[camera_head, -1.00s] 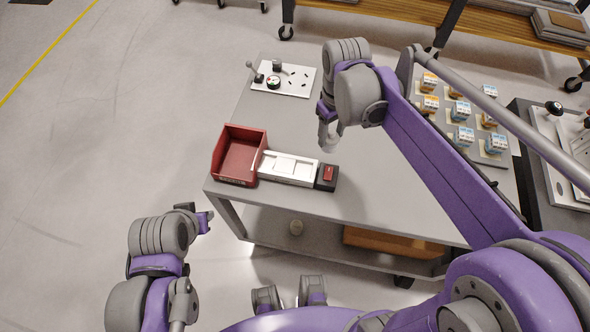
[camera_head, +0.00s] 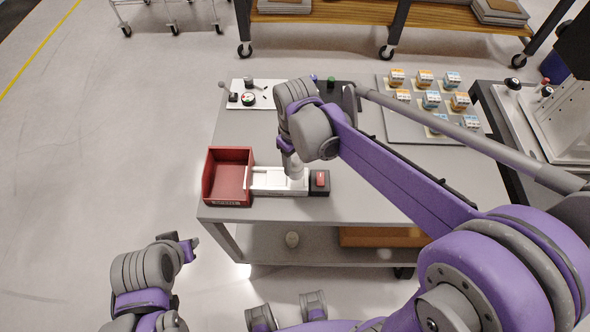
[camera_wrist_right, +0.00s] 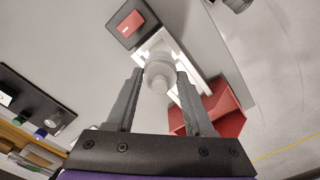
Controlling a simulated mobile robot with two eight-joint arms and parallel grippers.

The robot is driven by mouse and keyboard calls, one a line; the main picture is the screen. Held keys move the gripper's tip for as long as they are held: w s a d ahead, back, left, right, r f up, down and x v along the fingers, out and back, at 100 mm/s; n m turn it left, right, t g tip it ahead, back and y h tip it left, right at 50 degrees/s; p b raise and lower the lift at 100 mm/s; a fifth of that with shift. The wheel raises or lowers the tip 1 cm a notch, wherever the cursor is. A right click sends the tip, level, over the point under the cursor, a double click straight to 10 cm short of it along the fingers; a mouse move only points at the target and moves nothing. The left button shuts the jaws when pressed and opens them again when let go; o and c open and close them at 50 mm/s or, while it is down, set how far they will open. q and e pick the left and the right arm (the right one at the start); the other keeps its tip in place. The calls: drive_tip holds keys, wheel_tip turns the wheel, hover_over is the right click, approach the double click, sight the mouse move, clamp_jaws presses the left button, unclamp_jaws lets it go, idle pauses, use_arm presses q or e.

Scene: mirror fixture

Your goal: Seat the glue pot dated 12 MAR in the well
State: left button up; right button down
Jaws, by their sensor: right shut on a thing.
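My right gripper (camera_head: 291,163) is shut on a pale grey, round pot (camera_head: 293,168) at the right part of the white fixture (camera_head: 262,187). In the right wrist view the pot (camera_wrist_right: 159,72) sits between the two fingers, with the white fixture (camera_wrist_right: 157,42) behind it. No date can be read on the pot. The pot and gripper hide part of the fixture, so I cannot tell whether the pot touches it. My left gripper (camera_head: 188,246) is low in front of the table, away from the fixture; its finger opening is unclear.
A red bin (camera_head: 228,150) stands left of the fixture, a dark box with a red button (camera_head: 319,180) right of it. A white plate with knobs (camera_head: 264,100) lies at the back. A board (camera_head: 400,128) with several blue and orange items is at right.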

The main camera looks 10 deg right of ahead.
sight(295, 170)
drive_tip(key=shift+f, duration=2.05)
drive_tip(key=shift+f, duration=0.15)
drive_tip(key=shift+c, duration=1.4)
unclamp_jaws()
